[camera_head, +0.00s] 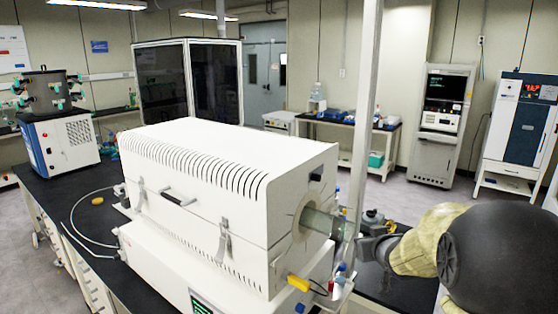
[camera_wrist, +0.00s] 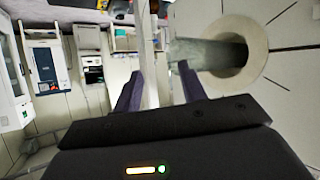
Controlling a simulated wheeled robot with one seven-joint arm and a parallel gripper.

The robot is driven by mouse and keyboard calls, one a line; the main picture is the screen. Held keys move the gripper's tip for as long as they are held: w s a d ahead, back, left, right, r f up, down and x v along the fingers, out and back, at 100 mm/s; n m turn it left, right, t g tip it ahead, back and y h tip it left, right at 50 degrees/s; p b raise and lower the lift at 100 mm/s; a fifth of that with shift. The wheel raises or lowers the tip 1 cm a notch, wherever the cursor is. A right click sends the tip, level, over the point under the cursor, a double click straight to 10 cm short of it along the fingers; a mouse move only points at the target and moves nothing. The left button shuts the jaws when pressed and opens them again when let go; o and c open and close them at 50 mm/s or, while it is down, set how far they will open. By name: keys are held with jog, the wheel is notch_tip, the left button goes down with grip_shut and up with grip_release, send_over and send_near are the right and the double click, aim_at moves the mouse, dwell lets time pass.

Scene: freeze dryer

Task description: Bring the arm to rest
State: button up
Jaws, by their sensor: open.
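My arm reaches in from the right edge in the head view, its dark joint and tan sleeve in the foreground. My gripper (camera_head: 368,243) is beside the right end of the white tube furnace (camera_head: 228,205), close to the glass tube (camera_head: 325,226) that sticks out of it. In the wrist view my gripper (camera_wrist: 158,82) shows two dark fingers spread apart, with nothing seen held between them. The glass tube (camera_wrist: 205,53) and the furnace's round port (camera_wrist: 258,50) lie just to the right of the fingers there. I cannot tell whether the gripper touches the tube.
A pale vertical post (camera_head: 366,110) rises beside the tube end. The black bench top (camera_head: 60,200) carries the furnace and a freeze dryer (camera_head: 60,142) with flasks at the left. A cabinet (camera_head: 445,115) and white-and-blue unit (camera_head: 518,125) stand at the back right. Open floor lies between.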

jog(key=s+a+f+g, duration=0.2)
jog(key=s+f+g, duration=0.1)
jog(key=s, duration=0.5)
jog(key=s+a+f+m+g, duration=0.1)
jog(key=s+a+f+g, duration=0.2)
jog(key=s, duration=0.6)
jog(key=s+a+f+g, duration=0.3)
jog(key=s+f, duration=0.3)
jog(key=s, duration=0.2)
jog(key=shift+s+f+g, duration=0.35)
jog(key=shift+f+g, duration=0.05)
jog(key=shift+g, duration=0.1)
jog(key=shift+w, duration=0.2)
jog(key=shift+s+d, duration=0.1)
jog(key=shift+s, duration=0.05)
